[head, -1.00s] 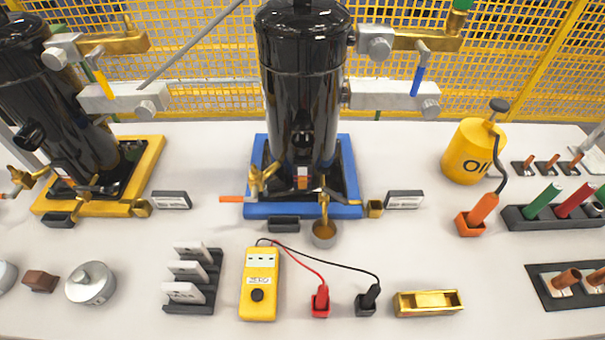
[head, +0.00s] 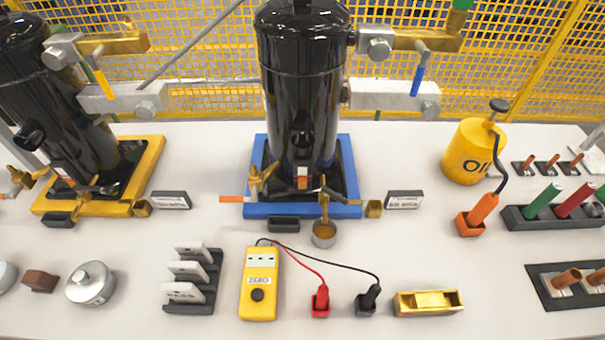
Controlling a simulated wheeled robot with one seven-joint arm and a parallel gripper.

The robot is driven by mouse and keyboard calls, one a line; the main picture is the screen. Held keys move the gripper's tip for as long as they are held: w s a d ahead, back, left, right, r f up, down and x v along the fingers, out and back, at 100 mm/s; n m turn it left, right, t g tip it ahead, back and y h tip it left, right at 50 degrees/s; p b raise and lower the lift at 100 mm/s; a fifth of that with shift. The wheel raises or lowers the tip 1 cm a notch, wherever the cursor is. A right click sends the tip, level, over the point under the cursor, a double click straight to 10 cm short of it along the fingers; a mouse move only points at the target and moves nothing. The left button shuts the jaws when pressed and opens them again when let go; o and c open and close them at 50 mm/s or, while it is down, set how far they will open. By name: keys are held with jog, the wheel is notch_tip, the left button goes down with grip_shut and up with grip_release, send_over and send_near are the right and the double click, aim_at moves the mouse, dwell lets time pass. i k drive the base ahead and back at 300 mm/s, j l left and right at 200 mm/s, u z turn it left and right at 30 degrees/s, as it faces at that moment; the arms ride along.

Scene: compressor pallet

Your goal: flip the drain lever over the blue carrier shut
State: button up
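The blue carrier (head: 258,210) stands at mid-table under a tall black compressor (head: 302,90). At its front right a brass drain spout (head: 324,212) points down over a small cup (head: 323,236) with brown contents. A thin grey drain lever (head: 332,195) lies roughly crosswise at the top of this spout, above the carrier's front edge. Its exact angle is hard to make out. A brass valve (head: 259,180) with an orange stub (head: 231,199) sits at the carrier's left. My gripper is not in view.
A yellow carrier (head: 150,185) with a second compressor stands left. In front are a yellow meter (head: 259,285) with red and black leads, a card rack (head: 207,290) and a brass block (head: 428,302). An oil can (head: 470,152) stands right. A yellow mesh fence (head: 210,100) closes the back.

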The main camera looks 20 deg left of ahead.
aim_at(325, 190)
jog(key=i+j+u, duration=0.1)
jog(key=j+u, duration=0.15)
jog(key=i+j+u, duration=0.1)
jog(key=j+u, duration=0.15)
jog(key=j, duration=0.2)
jog(key=i+j+u, duration=0.35)
jog(key=j+u, duration=0.15)
jog(key=j, duration=0.15)
